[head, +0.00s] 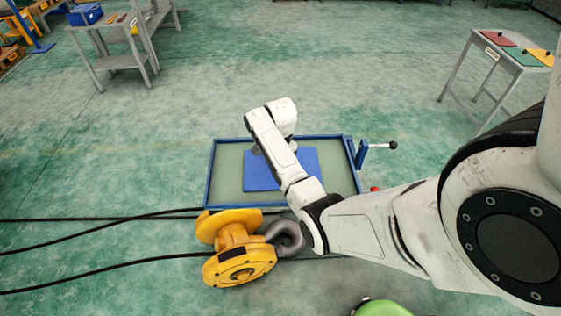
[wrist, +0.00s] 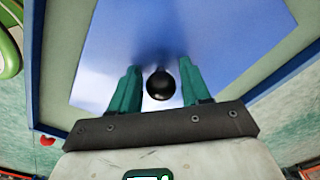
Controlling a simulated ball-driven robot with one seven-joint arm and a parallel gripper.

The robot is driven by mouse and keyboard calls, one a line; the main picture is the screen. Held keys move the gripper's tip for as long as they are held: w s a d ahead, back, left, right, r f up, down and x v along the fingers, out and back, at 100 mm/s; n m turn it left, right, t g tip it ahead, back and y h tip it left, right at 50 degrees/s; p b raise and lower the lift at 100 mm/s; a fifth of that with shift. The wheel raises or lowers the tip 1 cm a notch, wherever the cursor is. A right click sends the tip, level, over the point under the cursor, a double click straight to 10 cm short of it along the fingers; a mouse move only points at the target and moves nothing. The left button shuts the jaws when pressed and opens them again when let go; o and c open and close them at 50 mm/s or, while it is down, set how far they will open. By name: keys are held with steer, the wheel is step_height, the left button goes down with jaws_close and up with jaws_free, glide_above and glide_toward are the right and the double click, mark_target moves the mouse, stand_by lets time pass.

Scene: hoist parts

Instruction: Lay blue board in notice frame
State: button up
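The blue board (head: 305,165) lies flat inside the notice frame (head: 209,172), a blue-rimmed tray with a grey-green bed, with bare bed around it. In the wrist view the blue board (wrist: 215,30) fills the middle, and its black round knob (wrist: 160,84) stands between the fingers. My gripper (wrist: 160,88) has its two green fingers on either side of the knob, with a narrow gap showing on both sides. In the head view my wrist hides the fingers and the knob.
A yellow hoist block (head: 238,245) with a grey hook and black cables lies in front. A side table (head: 488,62) at right holds red, green and yellow boards.

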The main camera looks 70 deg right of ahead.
steer(key=shift+o, duration=1)
step_height(320, 180, up, 12)
steer(key=s+a+f+n, duration=0.1)
steer(key=a+f+n, duration=0.2)
steer(key=a+n, duration=0.35)
steer(key=s+a+f+n, duration=0.1)
steer(key=a+f+n, duration=0.25)
steer(key=a, duration=0.65)
steer(key=s+a+n, duration=0.5)
steer(key=a+n, duration=0.1)
steer(key=a, duration=0.1)
steer(key=s+a+n+t, duration=0.1)
steer(key=s+a+n, duration=0.4)
steer(key=a, duration=0.3)
steer(key=shift+f+n, duration=0.2)
steer(key=shift+n, duration=0.3)
